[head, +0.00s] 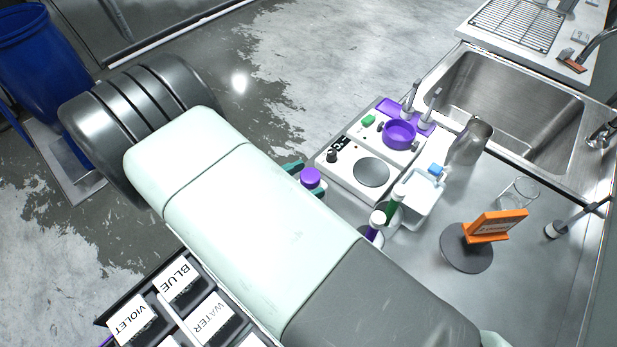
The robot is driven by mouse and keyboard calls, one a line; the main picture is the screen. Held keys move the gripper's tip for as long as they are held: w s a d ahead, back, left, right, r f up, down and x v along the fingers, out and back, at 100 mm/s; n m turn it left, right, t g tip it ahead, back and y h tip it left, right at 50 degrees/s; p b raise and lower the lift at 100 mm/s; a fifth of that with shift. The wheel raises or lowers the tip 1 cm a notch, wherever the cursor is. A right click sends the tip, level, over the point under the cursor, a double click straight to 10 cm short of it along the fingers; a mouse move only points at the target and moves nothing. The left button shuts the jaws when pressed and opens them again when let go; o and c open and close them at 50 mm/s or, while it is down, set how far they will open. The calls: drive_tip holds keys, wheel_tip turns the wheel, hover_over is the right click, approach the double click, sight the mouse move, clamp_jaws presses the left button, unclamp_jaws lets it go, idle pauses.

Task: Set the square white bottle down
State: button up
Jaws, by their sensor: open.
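A round purple cap (311,176) shows just past the end of my arm, at the left of the white-topped station. The body below it is hidden, so I cannot tell if it belongs to the square white bottle. My gripper (306,180) shows only as dark green finger parts on either side of this cap. The fingers are open; most of the gripper is hidden behind my arm. I cannot tell whether they touch what is under the cap, or what it rests on.
A hot plate (371,172) and a purple pot (399,134) are close to the right. A white tray (425,205), steel pitcher (470,142), orange sign (495,226) and glass beaker (519,193) stand further right, before the sink (515,105). A rack holds labelled containers (178,279) at lower left.

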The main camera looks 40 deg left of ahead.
wheel_tip(320, 180, up, 7)
drive_tip(key=s, duration=0.1)
drive_tip(key=shift+a, duration=0.2)
idle(0.5)
drive_tip(key=shift+w+r, duration=0.15)
drive_tip(key=shift+w, duration=0.1)
drive_tip(key=w+a+r+m+g+y, duration=0.25)
drive_tip(key=w+r+y, duration=0.2)
drive_tip(key=w, duration=0.65)
drive_tip(key=w+d+r+g+y, duration=0.2)
drive_tip(key=w+d+r+y, duration=0.1)
drive_tip(key=w+r, duration=0.3)
drive_tip(key=w+d+r+g+y, duration=0.2)
drive_tip(key=w+d+r+y, duration=0.1)
drive_tip(key=w+r, duration=0.3)
drive_tip(key=s+d+r+n+g+h, duration=0.1)
drive_tip(key=s+d+r+n, duration=0.1)
drive_tip(key=s+d, duration=0.5)
drive_tip(key=s+d+r+n+g+h, duration=0.2)
drive_tip(key=s+d+r, duration=0.2)
drive_tip(key=d, duration=1.1)
drive_tip(key=s+d+r+n+g+h, duration=0.1)
drive_tip(key=s+d+r, duration=0.3)
drive_tip(key=s+d, duration=0.5)
drive_tip(key=d+n+g, duration=0.1)
drive_tip(key=d, duration=0.1)
drive_tip(key=shift+s+d, duration=0.3)
drive_tip(key=shift+d, duration=0.05)
